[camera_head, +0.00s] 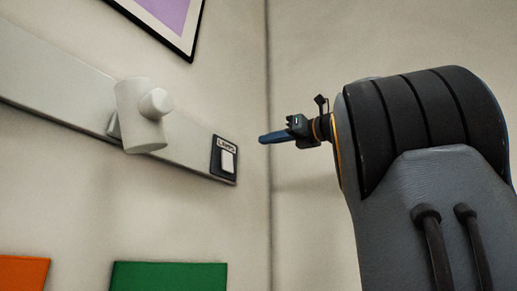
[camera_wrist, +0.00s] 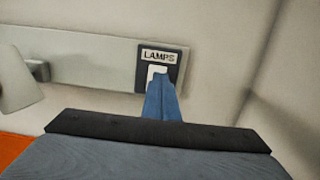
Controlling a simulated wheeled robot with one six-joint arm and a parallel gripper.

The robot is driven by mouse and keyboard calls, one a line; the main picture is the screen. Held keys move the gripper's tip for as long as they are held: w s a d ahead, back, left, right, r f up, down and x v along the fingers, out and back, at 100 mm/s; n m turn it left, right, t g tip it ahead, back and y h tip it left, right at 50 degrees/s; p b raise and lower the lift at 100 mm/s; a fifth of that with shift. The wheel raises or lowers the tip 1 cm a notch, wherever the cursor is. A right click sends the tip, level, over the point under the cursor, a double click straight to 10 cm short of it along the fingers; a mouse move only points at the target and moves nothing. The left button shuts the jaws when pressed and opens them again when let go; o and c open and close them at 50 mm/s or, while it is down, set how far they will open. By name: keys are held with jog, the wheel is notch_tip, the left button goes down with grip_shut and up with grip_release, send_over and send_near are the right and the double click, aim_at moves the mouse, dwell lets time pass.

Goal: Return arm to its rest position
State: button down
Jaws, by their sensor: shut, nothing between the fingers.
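My gripper (camera_head: 266,138) is shut and empty, its blue fingers pointing left toward the wall in the head view. In the wrist view the gripper (camera_wrist: 162,82) shows as joined blue fingers that overlap the lower part of a white switch. The switch plate (camera_head: 223,158) is dark with a white rocker and sits at the right end of a pale wall rail. It reads "LAMPS" in the wrist view (camera_wrist: 160,56). In the head view a gap shows between the fingertips and the plate. I cannot tell the exact depth of that gap.
A white cylindrical lamp (camera_head: 138,115) is mounted on the wall rail (camera_head: 60,84). A framed picture (camera_head: 180,18) hangs above. Green (camera_head: 168,276) and orange (camera_head: 22,272) panels are below. A wall corner (camera_head: 269,200) lies behind my gripper; the wall to its right looks bare.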

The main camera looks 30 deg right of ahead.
jog(key=shift+s+d, duration=0.2)
jog(key=shift+s, duration=0.25)
dwell(0.3)
